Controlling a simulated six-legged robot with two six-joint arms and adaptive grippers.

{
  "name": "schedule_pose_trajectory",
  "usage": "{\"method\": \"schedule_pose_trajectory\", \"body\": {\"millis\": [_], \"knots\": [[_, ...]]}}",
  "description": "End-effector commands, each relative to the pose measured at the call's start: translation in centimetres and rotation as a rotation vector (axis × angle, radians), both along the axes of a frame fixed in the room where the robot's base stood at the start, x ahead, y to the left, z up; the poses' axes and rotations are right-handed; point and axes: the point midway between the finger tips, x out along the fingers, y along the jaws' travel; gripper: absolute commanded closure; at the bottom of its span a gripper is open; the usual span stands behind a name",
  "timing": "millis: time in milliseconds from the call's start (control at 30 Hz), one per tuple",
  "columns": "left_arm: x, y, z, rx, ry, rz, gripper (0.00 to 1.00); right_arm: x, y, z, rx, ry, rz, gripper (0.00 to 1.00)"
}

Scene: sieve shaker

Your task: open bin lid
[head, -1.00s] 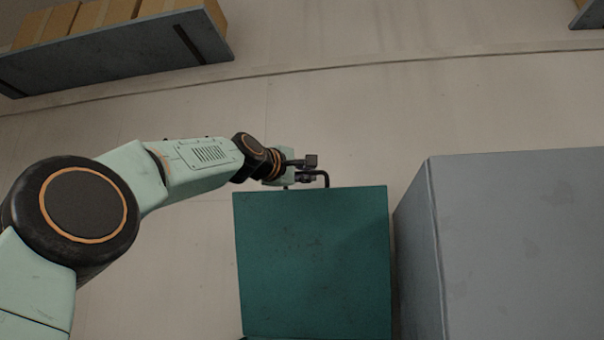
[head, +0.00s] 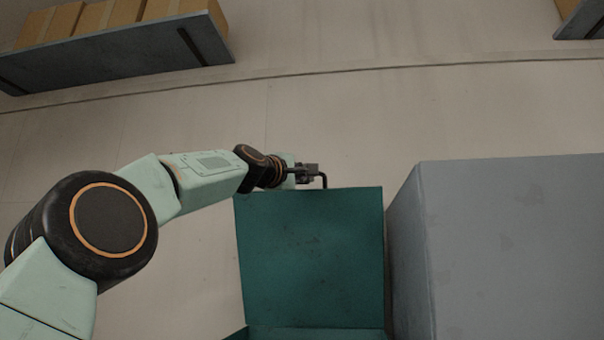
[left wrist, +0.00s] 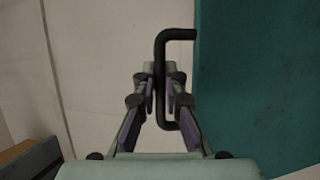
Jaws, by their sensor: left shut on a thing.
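The green bin lid (head: 310,255) stands raised in the head view, and a strip of the bin's edge (head: 300,332) shows below it. The lid's flat face also fills the right side of the left wrist view (left wrist: 265,90). A black bar handle (left wrist: 162,48) sticks out from the lid's edge; part of it shows in the head view (head: 324,181). My left gripper (left wrist: 163,85) is shut on the handle, with a finger on each side of the bar. In the head view the left gripper (head: 310,173) is at the lid's top edge. My right gripper is not in view.
A large grey box-shaped block (head: 510,250) stands close to the right of the lid. A shelf with cardboard boxes (head: 110,60) is at the upper left, and another shelf corner (head: 580,25) is at the upper right. The floor behind the lid is clear.

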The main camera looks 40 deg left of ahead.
Motion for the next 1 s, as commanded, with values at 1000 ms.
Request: {"method": "schedule_pose_trajectory", "body": {"millis": [1000], "knots": [[0.56,-0.01,-0.28,0.005,-0.007,0.002,0.80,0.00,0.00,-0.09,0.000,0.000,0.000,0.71]]}}
